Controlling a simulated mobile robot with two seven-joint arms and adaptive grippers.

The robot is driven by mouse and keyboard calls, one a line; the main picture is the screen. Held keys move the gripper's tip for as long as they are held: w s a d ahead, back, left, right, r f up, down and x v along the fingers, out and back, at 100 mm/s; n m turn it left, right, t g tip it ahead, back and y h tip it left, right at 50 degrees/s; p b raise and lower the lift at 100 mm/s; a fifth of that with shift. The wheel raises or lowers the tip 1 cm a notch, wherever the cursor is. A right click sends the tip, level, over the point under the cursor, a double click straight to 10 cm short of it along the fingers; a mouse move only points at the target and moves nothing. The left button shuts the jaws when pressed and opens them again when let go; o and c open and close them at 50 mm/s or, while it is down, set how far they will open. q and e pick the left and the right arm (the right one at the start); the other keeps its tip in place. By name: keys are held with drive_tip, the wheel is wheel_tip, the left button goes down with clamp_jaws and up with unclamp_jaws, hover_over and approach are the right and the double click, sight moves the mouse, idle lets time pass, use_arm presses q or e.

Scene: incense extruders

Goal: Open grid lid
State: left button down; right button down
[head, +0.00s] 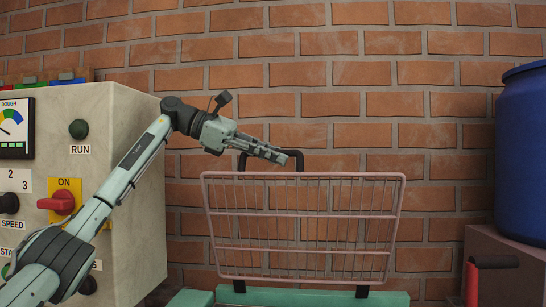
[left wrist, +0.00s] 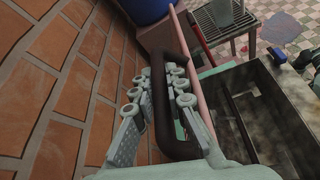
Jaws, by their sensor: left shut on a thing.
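The grid lid (head: 330,176) is a pink wire frame. It stands nearly upright in front of the brick wall, its lower edge by two black hinges on a green rim (head: 300,298). Its black handle (head: 299,160) is at the top edge. My left gripper (head: 268,151) reaches in from the left and is shut on this handle. In the left wrist view the handle (left wrist: 170,105) passes between the fingers (left wrist: 163,92), and the lid's pink edge (left wrist: 190,72) runs beside it. My right gripper is not in view.
A beige control cabinet (head: 130,190) with knobs and a gauge stands at left. A blue barrel (head: 522,150) stands on a box at right, with a red-and-black handle (head: 492,262) before it. A dark open trough (left wrist: 275,115) lies below the lid in the left wrist view.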

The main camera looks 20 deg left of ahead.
use_arm(q)
drive_tip(key=shift+r, duration=0.2)
drive_tip(key=c, duration=1.5)
unclamp_jaws()
drive_tip(key=shift+s, duration=0.1)
drive_tip(key=shift+c, duration=0.2)
drive_tip(key=shift+f, duration=0.1)
wheel_tip(320, 180, up, 10)
drive_tip(key=shift+f, duration=0.1)
